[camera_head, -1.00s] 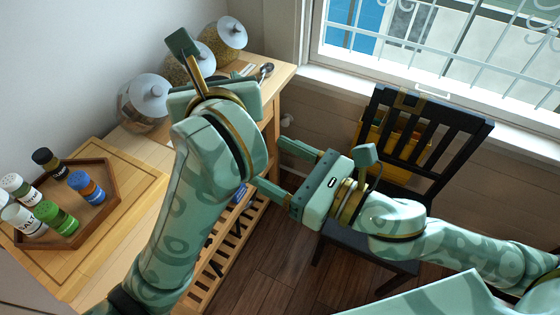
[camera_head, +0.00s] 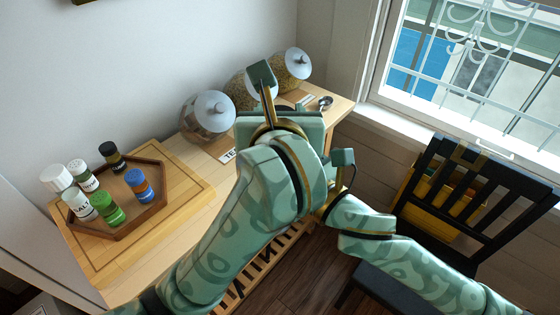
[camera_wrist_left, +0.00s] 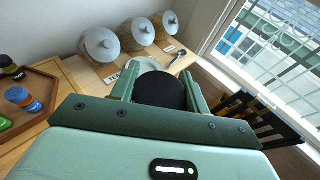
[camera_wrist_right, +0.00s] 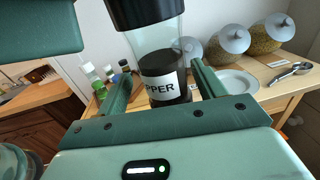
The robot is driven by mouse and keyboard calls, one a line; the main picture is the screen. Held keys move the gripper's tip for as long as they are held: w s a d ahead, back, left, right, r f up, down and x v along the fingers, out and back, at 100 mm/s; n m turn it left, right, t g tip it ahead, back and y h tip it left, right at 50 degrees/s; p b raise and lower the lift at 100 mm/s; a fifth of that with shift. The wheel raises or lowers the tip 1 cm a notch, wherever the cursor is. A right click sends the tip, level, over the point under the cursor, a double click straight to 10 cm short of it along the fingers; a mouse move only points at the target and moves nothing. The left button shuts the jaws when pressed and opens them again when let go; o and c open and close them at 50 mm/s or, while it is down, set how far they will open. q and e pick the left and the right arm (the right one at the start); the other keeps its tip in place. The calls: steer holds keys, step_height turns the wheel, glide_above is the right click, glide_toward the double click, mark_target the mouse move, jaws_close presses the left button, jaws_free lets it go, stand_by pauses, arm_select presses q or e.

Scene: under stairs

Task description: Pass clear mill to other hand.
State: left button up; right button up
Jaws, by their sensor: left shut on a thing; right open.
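The clear mill (camera_wrist_right: 160,62) has a see-through body, a black top and dark contents behind a white label ending in "PPER". It looks upright in the right wrist view. My left gripper (camera_wrist_left: 158,80) is shut on the mill, whose round black top (camera_wrist_left: 160,93) shows between its fingers. My right gripper (camera_wrist_right: 159,72) is open, with one finger on each side of the mill's lower body in its wrist view. I cannot tell whether they touch it. In the head view my left arm hides the mill and most of both grippers.
A hexagonal wooden tray (camera_head: 158,205) with several shakers sits on a board at the left. Lidded jars (camera_head: 208,116) stand along the wall. A white plate (camera_wrist_right: 236,82) and metal scoop (camera_wrist_right: 290,72) lie near them. A dark chair (camera_head: 480,195) stands right.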

steer(key=shift+s, duration=0.1)
steer(key=c, duration=1.2)
arm_select(q)
steer(key=o, duration=1.5)
